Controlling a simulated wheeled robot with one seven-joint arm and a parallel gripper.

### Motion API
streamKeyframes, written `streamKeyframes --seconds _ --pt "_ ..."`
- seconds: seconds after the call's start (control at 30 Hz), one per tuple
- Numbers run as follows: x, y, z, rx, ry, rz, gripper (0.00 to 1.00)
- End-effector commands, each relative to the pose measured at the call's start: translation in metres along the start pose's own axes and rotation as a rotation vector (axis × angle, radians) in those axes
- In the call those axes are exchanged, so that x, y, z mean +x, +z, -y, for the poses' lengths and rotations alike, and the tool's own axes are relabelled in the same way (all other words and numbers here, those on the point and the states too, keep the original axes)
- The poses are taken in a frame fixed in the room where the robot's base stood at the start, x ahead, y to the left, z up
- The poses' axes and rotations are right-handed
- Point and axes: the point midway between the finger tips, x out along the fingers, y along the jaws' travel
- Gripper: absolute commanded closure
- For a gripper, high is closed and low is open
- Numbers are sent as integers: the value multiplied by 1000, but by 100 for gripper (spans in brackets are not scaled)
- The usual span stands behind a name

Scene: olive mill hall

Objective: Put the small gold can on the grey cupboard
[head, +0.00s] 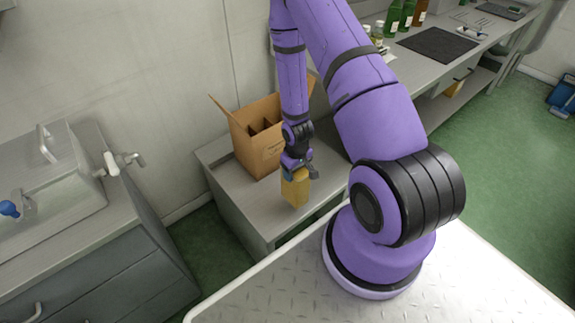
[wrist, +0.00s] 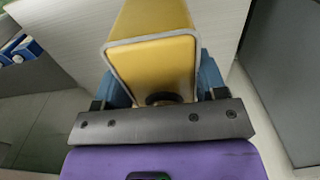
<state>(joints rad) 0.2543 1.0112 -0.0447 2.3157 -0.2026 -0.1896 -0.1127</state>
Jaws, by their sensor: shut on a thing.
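The small gold can (head: 296,188) is in my gripper (head: 296,172), upright or nearly so, in front of the cardboard box. In the wrist view the can (wrist: 155,62) fills the space between the blue fingers of my gripper (wrist: 160,85), with its flat yellow end towards the camera. A low grey unit (head: 225,197) lies beneath and behind the can in the head view. I cannot tell whether the can touches its top. Another grey cupboard (head: 110,270) with a handle stands at the left. Which is the task's cupboard is not certain.
An open cardboard box (head: 262,140) with dividers stands on the low unit. A long bench (head: 440,65) with bottles and a dark mat runs at the back right. Green floor (head: 500,145) is clear at right.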

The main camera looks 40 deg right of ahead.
Motion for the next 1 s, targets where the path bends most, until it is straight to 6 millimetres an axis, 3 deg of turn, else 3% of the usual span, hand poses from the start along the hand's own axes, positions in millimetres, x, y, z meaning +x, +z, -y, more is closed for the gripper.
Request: streamKeyframes --seconds 0.1,0.3,0.63,0.83,1.0 --pt "2 -24 -7 0 0 -3 100" --pt "4 -50 -14 -1 0 -2 100" --pt "6 -67 -19 -1 0 -2 100" --pt "32 -64 -18 -1 -1 3 100" --pt "42 -65 -18 -1 0 0 100"
